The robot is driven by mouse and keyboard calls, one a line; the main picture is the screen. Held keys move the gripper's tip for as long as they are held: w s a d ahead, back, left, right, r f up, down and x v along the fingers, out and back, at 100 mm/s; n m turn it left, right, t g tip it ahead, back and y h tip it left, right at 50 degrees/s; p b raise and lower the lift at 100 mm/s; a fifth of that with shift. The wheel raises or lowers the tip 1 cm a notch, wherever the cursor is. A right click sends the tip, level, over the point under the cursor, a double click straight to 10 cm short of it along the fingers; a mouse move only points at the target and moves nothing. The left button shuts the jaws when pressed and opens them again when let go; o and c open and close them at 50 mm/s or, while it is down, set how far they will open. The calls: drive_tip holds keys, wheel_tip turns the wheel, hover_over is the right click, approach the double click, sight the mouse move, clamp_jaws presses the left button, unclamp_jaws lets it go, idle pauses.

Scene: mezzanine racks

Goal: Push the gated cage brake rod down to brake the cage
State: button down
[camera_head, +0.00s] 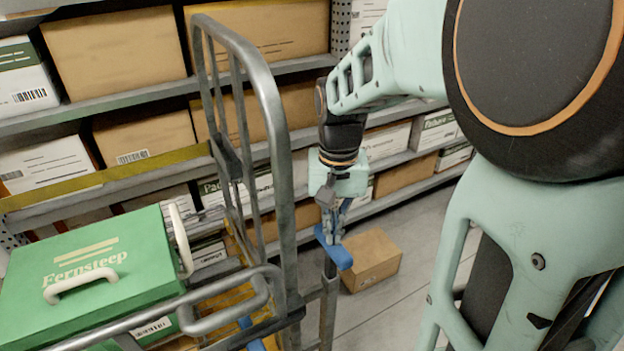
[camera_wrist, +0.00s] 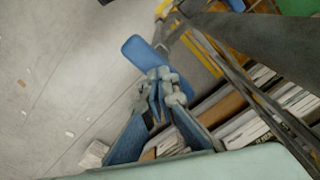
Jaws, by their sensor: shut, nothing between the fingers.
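The gated cage (camera_head: 283,170) is a grey tubular metal frame at the left and middle of the head view, and its bars cross the upper right of the wrist view (camera_wrist: 255,38). The brake rod has a blue pedal-like end (camera_head: 335,248), low beside the cage's right post; it also shows blue in the wrist view (camera_wrist: 143,52). My gripper (camera_head: 333,238) points down with its fingers closed and empty. Its fingertips (camera_wrist: 160,76) are at the blue end, overlapping it in the picture. I cannot tell whether they touch it.
A green Fernsteep case (camera_head: 110,260) lies in the cage at the left. Racks with cardboard boxes (camera_head: 115,55) stand behind. A small brown box (camera_head: 372,262) sits on the floor behind the blue end. Bare floor (camera_head: 400,310) lies right of the cage.

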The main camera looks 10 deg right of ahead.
drive_tip(key=shift+r+p, duration=2.9)
drive_tip(key=shift+r, duration=0.7)
drive_tip(key=shift+f, duration=0.1)
